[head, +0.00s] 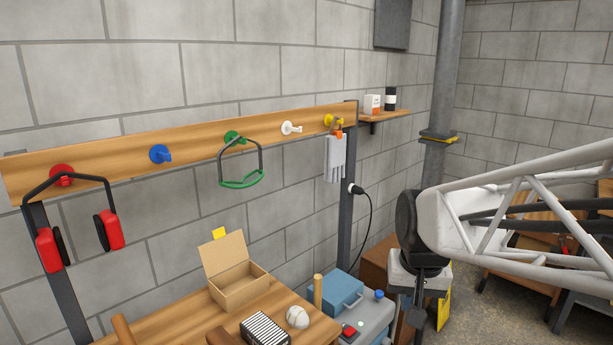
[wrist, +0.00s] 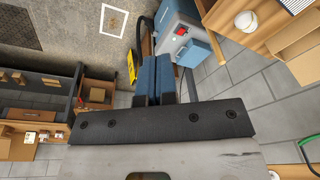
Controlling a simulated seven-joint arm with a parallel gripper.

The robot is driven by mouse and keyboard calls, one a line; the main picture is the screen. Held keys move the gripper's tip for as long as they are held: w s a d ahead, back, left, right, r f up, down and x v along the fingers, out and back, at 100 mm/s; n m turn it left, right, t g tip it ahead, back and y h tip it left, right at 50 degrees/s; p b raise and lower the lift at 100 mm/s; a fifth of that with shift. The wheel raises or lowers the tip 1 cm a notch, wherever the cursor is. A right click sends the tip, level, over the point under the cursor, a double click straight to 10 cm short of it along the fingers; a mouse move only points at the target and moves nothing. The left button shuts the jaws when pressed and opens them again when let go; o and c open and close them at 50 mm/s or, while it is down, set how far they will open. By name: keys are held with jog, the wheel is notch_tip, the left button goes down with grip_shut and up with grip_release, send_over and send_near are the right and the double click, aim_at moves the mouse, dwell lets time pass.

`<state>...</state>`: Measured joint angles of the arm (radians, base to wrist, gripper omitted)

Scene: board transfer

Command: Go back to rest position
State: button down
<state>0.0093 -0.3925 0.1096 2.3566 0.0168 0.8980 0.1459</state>
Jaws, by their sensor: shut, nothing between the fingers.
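My gripper (wrist: 158,62) shows in the wrist view with its two blue-grey fingers pressed together and nothing between them. In the head view my arm reaches in from the right, and my gripper (head: 414,316) hangs below its end, right of the blue box and the bench. It appears to touch nothing. The peg board (head: 110,166) runs along the wall. Red ear muffs (head: 110,230) hang on the red peg, a green-rimmed item (head: 240,184) on the green peg, and grey gloves (head: 334,158) on the yellow peg. The blue peg (head: 160,154) and white peg (head: 291,128) are empty.
A blue box (head: 342,291) sits on a grey cabinet. A small shelf (head: 385,115) holds two containers. Wooden furniture stands behind my arm.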

jog(key=s+n, duration=0.1)
jog(key=s, duration=1.2)
jog(key=shift+f+n+t, duration=0.15)
jog(key=shift+n+t, duration=0.15)
jog(key=shift+d, duration=0.1)
